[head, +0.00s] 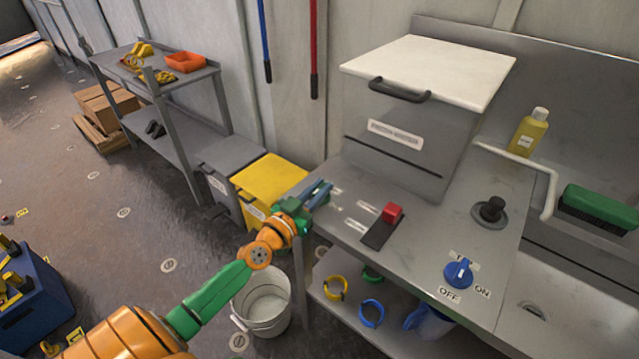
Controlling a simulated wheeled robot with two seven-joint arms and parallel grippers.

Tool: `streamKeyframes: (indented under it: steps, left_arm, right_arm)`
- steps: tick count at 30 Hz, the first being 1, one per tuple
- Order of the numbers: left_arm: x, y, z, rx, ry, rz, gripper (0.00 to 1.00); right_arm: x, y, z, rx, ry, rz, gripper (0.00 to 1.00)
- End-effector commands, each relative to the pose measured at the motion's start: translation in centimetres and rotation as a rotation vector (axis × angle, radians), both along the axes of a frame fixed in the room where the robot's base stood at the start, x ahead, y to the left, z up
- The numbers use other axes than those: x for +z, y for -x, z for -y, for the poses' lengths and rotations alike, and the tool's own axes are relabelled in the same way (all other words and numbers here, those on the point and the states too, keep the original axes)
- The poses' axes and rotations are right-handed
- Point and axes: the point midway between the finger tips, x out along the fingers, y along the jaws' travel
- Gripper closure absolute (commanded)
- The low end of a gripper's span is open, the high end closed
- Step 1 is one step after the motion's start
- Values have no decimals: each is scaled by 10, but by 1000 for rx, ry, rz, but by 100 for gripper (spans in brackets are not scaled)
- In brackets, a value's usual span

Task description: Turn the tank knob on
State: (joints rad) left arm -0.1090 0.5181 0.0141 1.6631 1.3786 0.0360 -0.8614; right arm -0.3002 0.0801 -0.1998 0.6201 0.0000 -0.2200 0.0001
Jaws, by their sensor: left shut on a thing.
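The blue tank knob (458,272) sits on the grey metal counter at the right. A partly hidden label is behind it, OFF is printed at its front left and ON at its right. I cannot tell clearly which label it points to. My left gripper (319,193) is at the counter's left edge, well left of the knob and apart from it. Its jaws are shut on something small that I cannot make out. My right gripper is not in view.
A red-handled block (392,213) on a dark plate lies between gripper and knob. A black knob (490,210) stands behind the blue one. A lidded tank (400,140) fills the counter's back. A white pipe (545,185), green brush (598,208) and yellow bottle (528,133) are at right.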

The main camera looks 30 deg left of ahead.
Motion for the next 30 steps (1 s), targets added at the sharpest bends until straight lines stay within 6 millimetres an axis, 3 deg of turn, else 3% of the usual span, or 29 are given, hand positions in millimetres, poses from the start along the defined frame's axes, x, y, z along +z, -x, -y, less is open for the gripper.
streamKeyframes:
  steps: [1, 6, 12, 30]
  left_arm:
    - [9, 0, 1, 25, 5, -5, 100]
    - [10, 0, 2, 149, 8, -5, 100]
    - [6, 0, 3, 304, 8, -5, 100]
    - [0, 0, 1, 575, 1, -2, 100]
  right_arm:
    - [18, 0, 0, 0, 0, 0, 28]
    - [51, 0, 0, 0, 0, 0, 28]
    - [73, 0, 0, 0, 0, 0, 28]
    - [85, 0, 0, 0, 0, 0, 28]
